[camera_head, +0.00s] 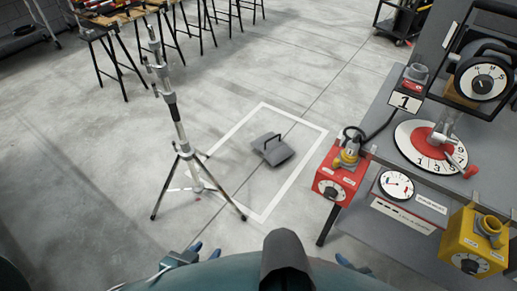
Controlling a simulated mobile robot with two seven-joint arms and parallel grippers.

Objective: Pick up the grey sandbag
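The grey sandbag (273,151) lies on the concrete floor inside a white taped rectangle (292,184). It is a flat dark grey bag with a handle loop on top. My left gripper (207,250) is low in the picture, left of centre, with two blue-tipped fingers apart and nothing seen between them. My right gripper (343,262) shows only as a blue tip at the bottom edge, right of centre; the rest is hidden. Both grippers are well apart from the sandbag.
A light stand (176,120) with spread tripod legs stands just left of the sandbag, one foot at the tape. A grey workbench (384,240) with dials and red and yellow boxes fills the right side. Trestle tables (92,32) stand at the back left.

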